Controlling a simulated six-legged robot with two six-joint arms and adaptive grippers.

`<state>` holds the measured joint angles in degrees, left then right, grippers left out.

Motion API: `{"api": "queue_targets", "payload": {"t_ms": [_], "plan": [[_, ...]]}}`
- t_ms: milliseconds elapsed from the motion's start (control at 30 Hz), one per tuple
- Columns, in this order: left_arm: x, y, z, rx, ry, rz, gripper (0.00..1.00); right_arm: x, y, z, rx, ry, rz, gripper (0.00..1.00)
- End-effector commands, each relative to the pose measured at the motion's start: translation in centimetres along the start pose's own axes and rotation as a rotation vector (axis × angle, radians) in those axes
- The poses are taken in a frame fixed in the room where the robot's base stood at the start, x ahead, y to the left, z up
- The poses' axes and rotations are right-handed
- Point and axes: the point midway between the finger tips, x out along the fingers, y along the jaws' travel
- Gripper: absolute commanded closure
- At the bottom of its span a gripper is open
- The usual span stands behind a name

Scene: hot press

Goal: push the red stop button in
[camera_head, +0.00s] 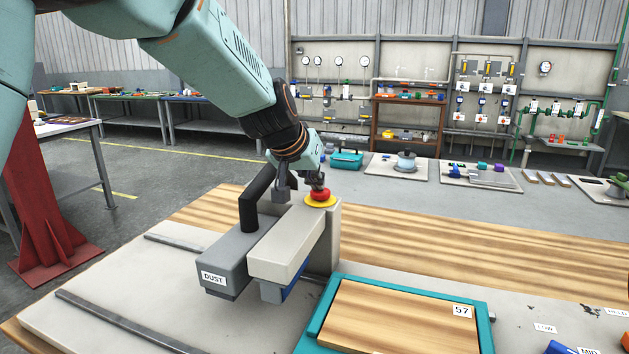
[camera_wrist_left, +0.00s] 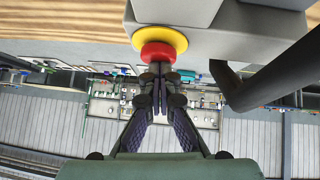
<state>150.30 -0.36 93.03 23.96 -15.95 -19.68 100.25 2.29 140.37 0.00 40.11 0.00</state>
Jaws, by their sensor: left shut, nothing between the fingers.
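The red stop button (camera_head: 320,194) sits on a yellow disc (camera_head: 329,202) on top of the beige press body (camera_head: 290,243). My left gripper (camera_head: 319,182) is shut and empty, its fingertips right above the button. In the left wrist view the shut fingertips (camera_wrist_left: 160,68) are at the edge of the red button (camera_wrist_left: 157,52), with the yellow disc (camera_wrist_left: 160,38) behind it. I cannot tell whether they touch or whether the button is pressed in. My right gripper is in neither view.
A grey box labelled DUST (camera_head: 222,262) with a black upright handle (camera_head: 250,205) stands left of the press body. A teal-framed tray (camera_head: 322,309) marked 57 lies in front on the right. Wooden boards (camera_head: 440,255) cover the bench behind, with free room there.

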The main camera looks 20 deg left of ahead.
Motion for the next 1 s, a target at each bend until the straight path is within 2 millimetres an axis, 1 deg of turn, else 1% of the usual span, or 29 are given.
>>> {"api": "queue_targets", "payload": {"t_ms": [33, 267, 433, 733, 767, 800, 1000], "plan": [[0.5, 0.0, 1.2, -0.002, -0.031, 0.002, 1.00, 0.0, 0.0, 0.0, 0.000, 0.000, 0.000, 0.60], [0.4, 0.0, 1.2, -0.002, -0.035, 0.002, 1.00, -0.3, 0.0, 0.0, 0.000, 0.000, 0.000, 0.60], [-0.6, 0.0, 0.0, -0.003, -0.030, 0.002, 1.00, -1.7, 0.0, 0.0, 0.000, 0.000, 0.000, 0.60], [-3.0, -0.1, -3.2, -0.004, -0.005, -0.001, 1.00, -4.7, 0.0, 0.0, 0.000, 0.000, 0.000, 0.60], [-3.5, -0.1, -3.4, -0.004, -0.002, -0.001, 1.00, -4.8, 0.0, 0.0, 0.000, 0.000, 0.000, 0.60], [-4.4, -0.1, -3.3, -0.003, -0.001, -0.001, 1.00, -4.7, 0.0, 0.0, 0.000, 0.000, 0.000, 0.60], [-8.6, -0.1, -3.3, -0.004, 0.001, -0.001, 1.00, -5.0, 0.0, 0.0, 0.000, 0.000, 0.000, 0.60]]}}
